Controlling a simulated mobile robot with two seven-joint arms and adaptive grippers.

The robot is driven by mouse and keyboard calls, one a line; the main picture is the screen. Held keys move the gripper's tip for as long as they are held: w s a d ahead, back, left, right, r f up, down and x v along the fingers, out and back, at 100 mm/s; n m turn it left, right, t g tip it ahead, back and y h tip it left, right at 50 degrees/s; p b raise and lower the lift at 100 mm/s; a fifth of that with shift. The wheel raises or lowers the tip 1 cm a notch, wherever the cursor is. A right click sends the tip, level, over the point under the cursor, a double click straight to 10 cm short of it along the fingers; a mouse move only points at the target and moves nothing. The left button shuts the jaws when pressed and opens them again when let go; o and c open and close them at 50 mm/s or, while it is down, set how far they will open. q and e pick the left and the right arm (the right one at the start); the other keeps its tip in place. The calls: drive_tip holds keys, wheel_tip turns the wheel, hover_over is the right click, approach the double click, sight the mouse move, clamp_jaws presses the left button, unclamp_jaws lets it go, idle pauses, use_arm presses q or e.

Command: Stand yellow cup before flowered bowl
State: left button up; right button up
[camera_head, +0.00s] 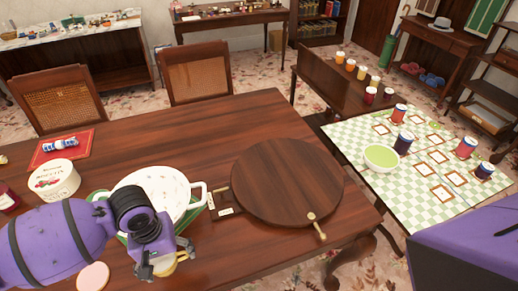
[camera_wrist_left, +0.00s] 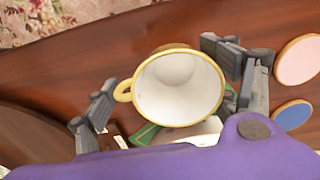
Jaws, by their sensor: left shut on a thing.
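The yellow cup (camera_wrist_left: 180,88), with a white inside, yellow rim and a handle, sits between the fingers of my left gripper (camera_wrist_left: 172,95). In the head view the left gripper (camera_head: 168,268) is shut on it, near the front of the brown table, and hides most of the cup. A white two-handled bowl (camera_head: 180,188) with small faint marks inside stands just behind the gripper, on something green; it is the likeliest flowered bowl. My arm covers part of its near side. My right gripper is out of view.
A round wooden board (camera_head: 287,180) lies right of the bowl. A white lidded tub (camera_head: 55,180) and a red mat (camera_head: 62,148) are at left. A pink disc (camera_head: 93,277) lies near the front edge. A green bowl (camera_head: 382,157) and several cans stand on the checkered table (camera_head: 340,140).

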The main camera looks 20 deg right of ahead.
use_arm(q)
drive_tip(key=f, duration=0.1)
drive_tip(key=a+f, duration=0.1)
drive_tip(key=f, duration=0.1)
drive_tip(key=a+f, duration=0.1)
drive_tip(key=shift+w+f+b, duration=0.2)
drive_tip(key=shift+f+b, duration=0.1)
drive_tip(key=shift+f, duration=0.35)
drive_tip(key=o, duration=1.6)
drive_tip(key=shift+f, duration=0.1)
